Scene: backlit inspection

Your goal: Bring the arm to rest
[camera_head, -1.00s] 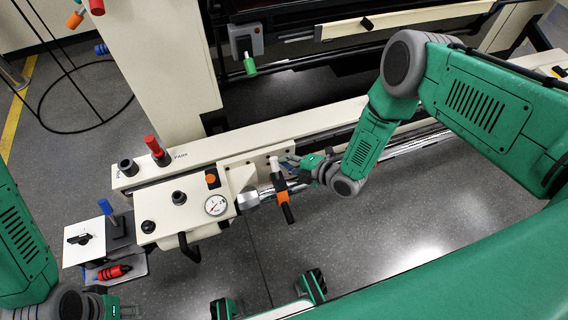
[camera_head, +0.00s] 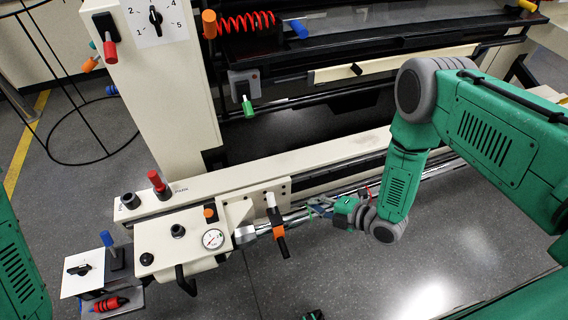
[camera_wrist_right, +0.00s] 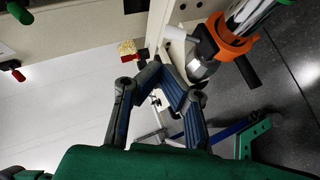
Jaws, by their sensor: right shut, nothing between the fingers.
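My right gripper (camera_head: 318,209) is shut and empty, above the steel bar (camera_head: 350,192) in the head view. It is a little to the right of the orange-collared black handle (camera_head: 277,231) and looks apart from it. In the right wrist view my right gripper's fingers (camera_wrist_right: 160,68) meet at the tips with nothing between them. The orange collar (camera_wrist_right: 232,38) shows to their upper right.
A cream housing with a gauge (camera_head: 212,239) stands left of the gripper. A red-capped knob (camera_head: 157,181) sits on the long cream beam (camera_head: 300,156) behind. A side shelf with a red-and-black piece (camera_head: 109,304) is at lower left. Floor (camera_head: 350,275) in front is open.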

